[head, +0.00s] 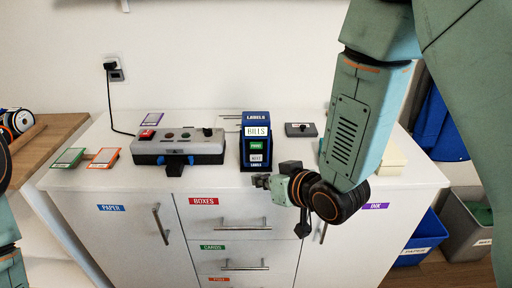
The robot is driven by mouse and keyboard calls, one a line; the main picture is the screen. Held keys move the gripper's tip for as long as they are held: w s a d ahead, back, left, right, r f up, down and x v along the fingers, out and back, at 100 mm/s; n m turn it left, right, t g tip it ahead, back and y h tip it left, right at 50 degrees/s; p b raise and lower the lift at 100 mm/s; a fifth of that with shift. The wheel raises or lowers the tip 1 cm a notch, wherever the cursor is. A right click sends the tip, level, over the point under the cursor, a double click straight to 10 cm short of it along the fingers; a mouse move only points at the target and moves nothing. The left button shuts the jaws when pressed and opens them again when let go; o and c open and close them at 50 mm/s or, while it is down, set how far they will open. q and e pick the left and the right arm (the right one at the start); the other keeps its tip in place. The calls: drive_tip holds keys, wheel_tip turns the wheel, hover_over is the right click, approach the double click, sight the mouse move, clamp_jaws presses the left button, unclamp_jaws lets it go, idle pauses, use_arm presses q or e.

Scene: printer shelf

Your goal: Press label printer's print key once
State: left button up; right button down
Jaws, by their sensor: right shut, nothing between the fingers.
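The label printer (255,142) is an upright blue unit on the white cabinet top, with LABELS on its top and its front. Its small screen (256,131) reads BILLS. Below the screen sit a green key (258,145), which seems to read PRINT, and a white key (257,158), which seems to read NEXT. My right gripper (262,181) is shut and empty, in front of and just below the printer's base, near the cabinet's front edge. It does not cover the keys. Only parts of my left arm show at the left edge; its gripper is out of view.
A grey device (178,147) with a red button and a black knob stands left of the printer. A small dark box (301,130) lies to the right. Green and orange cards (103,158) lie at the left. Drawer handles (245,227) stick out below the top.

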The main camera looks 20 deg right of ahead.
sight(256, 145)
drive_tip(key=shift+w+a+r, duration=0.15)
drive_tip(key=shift+a+r, duration=0.05)
drive_tip(key=shift+r, duration=0.15)
drive_tip(key=shift+w, duration=0.1)
drive_tip(key=w, duration=0.2)
drive_tip(key=w+d, duration=0.1)
drive_tip(key=w, duration=0.1)
drive_tip(key=w+d, duration=0.1)
drive_tip(key=w, duration=0.1)
drive_tip(key=shift+w, duration=0.1)
drive_tip(key=shift+w+d, duration=0.25)
drive_tip(key=shift+w, duration=0.8)
drive_tip(key=shift+w, duration=0.1)
idle(0.6)
drive_tip(key=shift+w+d, duration=0.1)
drive_tip(key=shift+w, duration=0.2)
